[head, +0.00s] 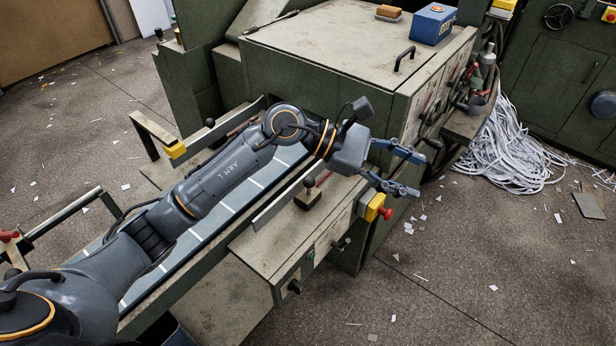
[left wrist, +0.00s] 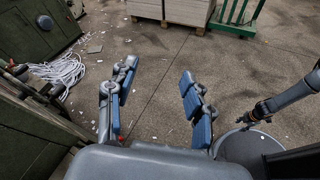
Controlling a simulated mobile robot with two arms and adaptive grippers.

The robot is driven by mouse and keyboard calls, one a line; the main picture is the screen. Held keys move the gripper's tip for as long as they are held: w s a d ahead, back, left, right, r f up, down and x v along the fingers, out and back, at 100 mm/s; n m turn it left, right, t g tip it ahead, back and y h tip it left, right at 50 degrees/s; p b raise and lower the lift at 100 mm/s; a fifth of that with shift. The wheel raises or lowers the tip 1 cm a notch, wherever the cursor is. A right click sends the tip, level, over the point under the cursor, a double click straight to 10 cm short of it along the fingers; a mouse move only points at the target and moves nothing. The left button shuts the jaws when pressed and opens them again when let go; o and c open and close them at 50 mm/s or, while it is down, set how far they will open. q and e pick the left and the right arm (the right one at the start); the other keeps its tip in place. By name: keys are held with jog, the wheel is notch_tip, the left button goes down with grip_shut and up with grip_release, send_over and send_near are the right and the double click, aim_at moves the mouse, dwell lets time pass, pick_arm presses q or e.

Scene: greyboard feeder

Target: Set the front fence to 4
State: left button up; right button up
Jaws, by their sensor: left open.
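The front fence (head: 277,209) is a grey metal bar along the near side of the feeder bed. A block with a black knob (head: 308,183) stands by its right end; I cannot read a scale or number there. My left gripper (head: 418,175) is open and empty, up and to the right of the knob in the head view, past the feeder's end. The left wrist view shows its blue-padded fingers (left wrist: 158,75) spread over bare floor, with no fence between them.
A yellow switch box with a red button (head: 386,213) sits on the feeder's corner below the left gripper. The green machine (head: 350,35) rises behind. Paper strips (head: 510,145) heap at the right. The floor (head: 460,270) in front has only scraps.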

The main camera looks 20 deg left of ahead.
pick_arm(q)
jog(key=w+a+f+m+y, duration=0.35)
jog(key=a+y, duration=0.25)
jog(key=a, duration=0.2)
jog(key=y, duration=0.7)
send_near(308, 178)
jog(key=f, duration=0.3)
jog(key=w+f+p, duration=0.1)
jog(key=f, duration=0.2)
jog(key=d+f, duration=0.1)
jog(key=f, duration=0.2)
jog(key=shift+w+f+p, duration=0.25)
jog(key=shift+f+p, duration=0.1)
jog(key=shift+p, duration=0.05)
grip_shut()
